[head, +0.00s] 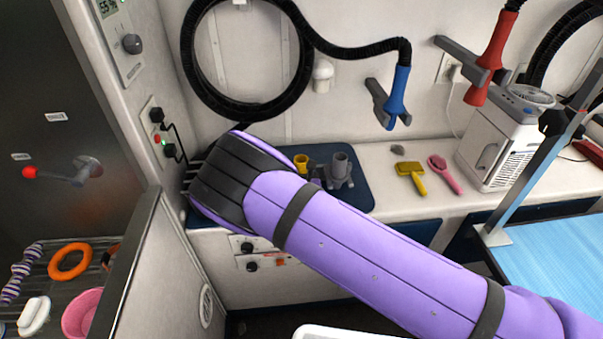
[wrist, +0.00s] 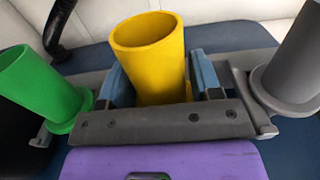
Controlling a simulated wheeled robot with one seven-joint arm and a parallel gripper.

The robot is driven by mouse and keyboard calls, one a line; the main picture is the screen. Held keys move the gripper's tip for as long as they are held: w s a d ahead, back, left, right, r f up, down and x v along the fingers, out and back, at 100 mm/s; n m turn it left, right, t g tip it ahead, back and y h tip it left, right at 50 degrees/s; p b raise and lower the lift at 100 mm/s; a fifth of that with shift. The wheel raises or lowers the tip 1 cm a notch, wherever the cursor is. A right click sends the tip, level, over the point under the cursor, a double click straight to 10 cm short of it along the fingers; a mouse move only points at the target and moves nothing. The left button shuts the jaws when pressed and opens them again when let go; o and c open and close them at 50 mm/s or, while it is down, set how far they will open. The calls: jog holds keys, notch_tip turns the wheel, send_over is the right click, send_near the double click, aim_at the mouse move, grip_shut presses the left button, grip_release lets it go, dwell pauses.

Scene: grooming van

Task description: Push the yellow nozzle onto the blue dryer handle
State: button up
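The yellow nozzle (wrist: 150,58) stands upright on the blue tray (wrist: 240,35) in the wrist view, its open end up. My gripper (wrist: 160,82) has one blue finger on each side of it. The fingers look very close to its sides, but I cannot tell whether they press on it. In the head view the nozzle (head: 301,160) shows just past my purple arm, which hides most of my gripper. The blue dryer handle (head: 398,92) hangs on a grey wall bracket above the counter, on a black hose, apart from the nozzle.
A green nozzle (wrist: 40,88) stands left of the yellow one and a grey nozzle (wrist: 293,65) right. A red dryer (head: 490,58) hangs further right. A yellow brush (head: 411,175) and pink brush (head: 443,172) lie on the counter. A white unit (head: 497,140) stands beyond them.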

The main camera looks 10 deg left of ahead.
jog(key=c, duration=0.7)
jog(key=shift+o, duration=0.2)
jog(key=shift+r, duration=0.2)
jog(key=shift+r, duration=0.6)
jog(key=shift+s, duration=0.1)
jog(key=r+v, duration=0.1)
jog(key=v, duration=0.9)
dwell(0.4)
